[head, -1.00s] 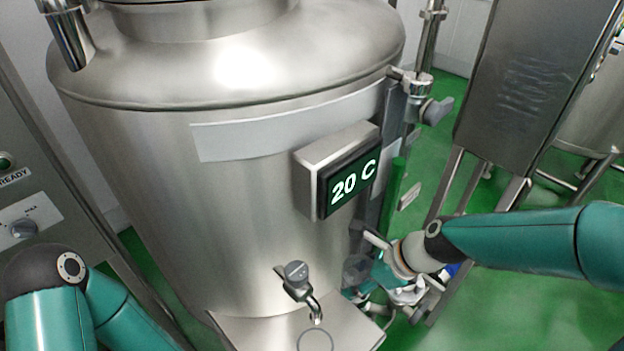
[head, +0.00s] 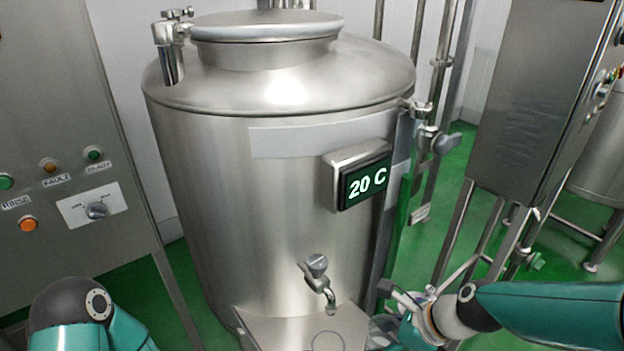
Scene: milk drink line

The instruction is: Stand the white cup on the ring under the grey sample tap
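The grey sample tap (head: 319,281) sticks out of the front of the steel tank, its spout pointing down. Below it, the ring (head: 328,333) is a thin dark circle on the steel shelf (head: 285,328), cut by the bottom edge, with nothing standing on its visible part. My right gripper (head: 385,336) is low, right of the ring, partly cut off. A pale, see-through, cup-like shape (head: 381,329) shows at its fingers; I cannot tell whether it is the white cup or is gripped. My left arm shows at lower left, its gripper out of view.
The steel tank (head: 250,200) fills the middle, with a 20 C display (head: 365,184) above and right of the tap. A control cabinet (head: 60,130) stands at left. Pipes and a steel cabinet (head: 530,100) stand at right over green floor.

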